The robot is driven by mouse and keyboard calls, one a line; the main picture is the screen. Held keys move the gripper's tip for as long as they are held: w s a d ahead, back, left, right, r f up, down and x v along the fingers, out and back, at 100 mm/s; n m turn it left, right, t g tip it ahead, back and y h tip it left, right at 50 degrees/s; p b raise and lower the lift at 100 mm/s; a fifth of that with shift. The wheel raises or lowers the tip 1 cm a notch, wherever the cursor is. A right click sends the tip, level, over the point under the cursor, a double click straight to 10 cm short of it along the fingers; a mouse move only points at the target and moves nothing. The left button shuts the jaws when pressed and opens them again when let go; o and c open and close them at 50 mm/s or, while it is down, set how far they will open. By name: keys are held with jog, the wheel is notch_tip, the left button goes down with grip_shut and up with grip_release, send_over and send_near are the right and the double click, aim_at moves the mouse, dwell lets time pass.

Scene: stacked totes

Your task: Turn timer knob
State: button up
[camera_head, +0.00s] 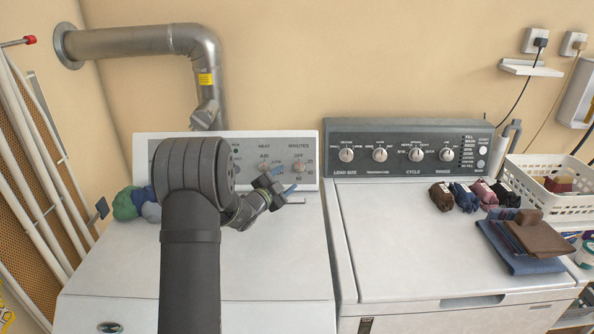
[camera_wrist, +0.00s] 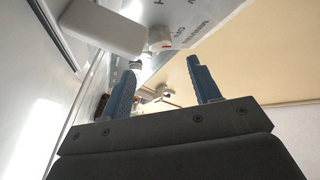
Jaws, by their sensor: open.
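The timer knob (camera_head: 298,166) is a small pale knob under the MINUTES label on the control panel (camera_head: 309,147) of the left machine. It also shows in the wrist view (camera_wrist: 160,38), beyond my fingertips near the MINUTES lettering. My gripper (camera_head: 284,180) is in front of the panel's right part, just below and left of the knob. Its two blue fingers stand apart in the wrist view (camera_wrist: 161,67), with nothing held between them. The gripper appears apart from the knob.
A pale rounded block (camera_wrist: 101,25) is close to the left finger in the wrist view. The right machine (camera_head: 450,245) has its own knobs and carries rolled socks (camera_head: 466,198) and folded clothes (camera_head: 522,246). Colored cloth (camera_head: 127,204) lies left of my arm. A basket (camera_head: 552,199) stands far right.

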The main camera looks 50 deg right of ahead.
aim_at(299, 168)
jog(key=x, duration=0.7)
jog(key=shift+d, duration=0.35)
jog(key=c, duration=1)
